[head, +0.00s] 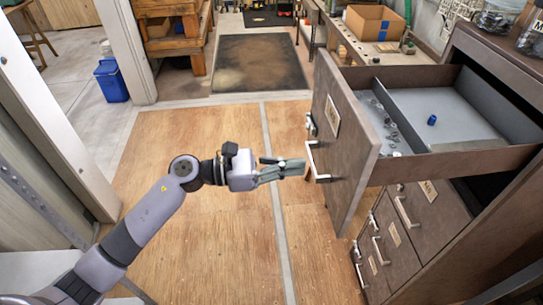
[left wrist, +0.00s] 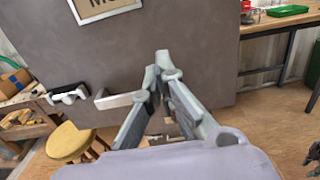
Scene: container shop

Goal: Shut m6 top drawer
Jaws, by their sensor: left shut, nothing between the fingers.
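The top drawer (head: 480,162) of the dark brown cabinet (head: 443,228) is pulled far out in the head view. Its tall front panel (head: 345,135) has a label and metal handles, and shows large in the left wrist view (left wrist: 180,45). The drawer holds small metal parts (head: 383,122) and a blue piece (head: 432,120). My left gripper (head: 303,168) is shut and empty, with its fingertips close to the front panel near a handle (head: 316,165). In the left wrist view the fingertips (left wrist: 162,60) point at the panel; I cannot tell whether they touch.
Lower drawers (head: 418,205) with labels and handles are below. A bench (head: 390,55) with a cardboard box (head: 375,22) stands behind. The wooden floor (head: 200,140) left of the drawer is clear. A yellow stool (left wrist: 70,142) shows in the left wrist view.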

